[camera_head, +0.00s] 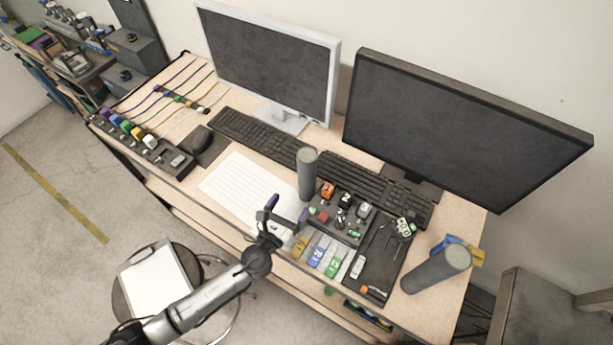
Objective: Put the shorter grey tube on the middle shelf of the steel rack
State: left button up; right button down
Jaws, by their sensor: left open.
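Two upright grey tubes stand on the wooden desk. One slim grey tube (307,176) is near the desk's middle, in front of the keyboard. A wider grey tube (434,272) is at the desk's right front. From this angle I cannot tell surely which is shorter. My left gripper (286,211) is open and empty over the desk's front part, just in front of and left of the slim tube's base, apart from it as far as I can see. My right gripper is not in view. I cannot make out a steel rack with certainty.
Two monitors (268,62) (462,125) stand along the back. A black switch box (339,217), a dark tray (381,262) and coloured tags crowd the desk near the gripper. A stool (156,285) stands at the front left. Cluttered shelving (85,68) is at the far left.

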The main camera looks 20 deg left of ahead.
aim_at(303, 181)
pick_arm(q)
jog(key=w, duration=1.2)
jog(key=shift+d, duration=0.4)
jog(key=shift+s, duration=0.1)
jog(key=c, duration=1.5)
jog(key=shift+r, duration=0.25)
jog(key=shift+c, duration=0.4)
